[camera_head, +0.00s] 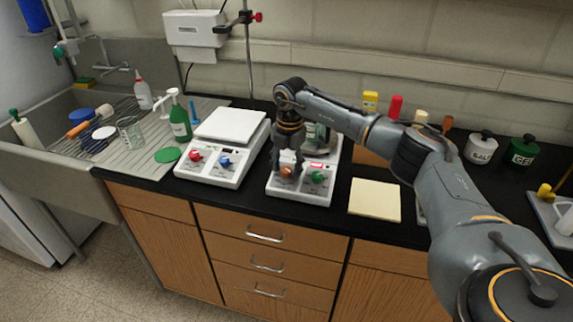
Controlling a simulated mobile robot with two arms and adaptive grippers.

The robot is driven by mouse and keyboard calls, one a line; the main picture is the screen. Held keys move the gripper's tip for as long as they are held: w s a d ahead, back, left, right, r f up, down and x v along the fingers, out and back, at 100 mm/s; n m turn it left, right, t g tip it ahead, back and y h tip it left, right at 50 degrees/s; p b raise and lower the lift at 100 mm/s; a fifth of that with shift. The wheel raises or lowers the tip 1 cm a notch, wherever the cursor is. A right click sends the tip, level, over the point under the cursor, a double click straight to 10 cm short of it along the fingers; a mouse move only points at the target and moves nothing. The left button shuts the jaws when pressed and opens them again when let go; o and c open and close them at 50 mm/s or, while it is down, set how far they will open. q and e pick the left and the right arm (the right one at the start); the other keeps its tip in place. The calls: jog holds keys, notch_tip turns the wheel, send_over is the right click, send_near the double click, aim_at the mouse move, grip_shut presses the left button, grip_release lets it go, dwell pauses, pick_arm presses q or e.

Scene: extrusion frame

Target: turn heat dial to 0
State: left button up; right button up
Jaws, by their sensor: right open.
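A white device (300,195) on the black counter has an orange dial (287,172) at its left front and a green dial (318,177) at its right front. A small red display shows just above the green dial. I cannot read which dial is for heat, or their settings. My right gripper (288,166) points down at the orange dial with its fingers open around or just above it. I cannot tell whether they touch it. The gripper and arm hide part of the device's top and the glass vessel there. My left gripper is not in view.
A similar white device (225,150) with red and blue dials stands to the left. A green bottle (179,118) and a sink with drying rack lie further left. A pale yellow pad (375,200) lies to the right. A metal stand rod (249,60) rises behind.

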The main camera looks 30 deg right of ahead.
grip_shut()
jog(key=shift+n, duration=0.3)
jog(key=n, duration=0.2)
jog(key=n+g, duration=0.1)
jog(key=n, duration=0.2)
jog(key=shift+w+a+n+h, duration=0.1)
jog(key=shift+w+n+h, duration=0.05)
jog(key=shift+n+h, duration=0.15)
jog(key=n+h, duration=0.1)
jog(key=n, duration=0.4)
jog(key=shift+b, duration=0.3)
jog(key=shift+n, duration=0.4)
grip_release()
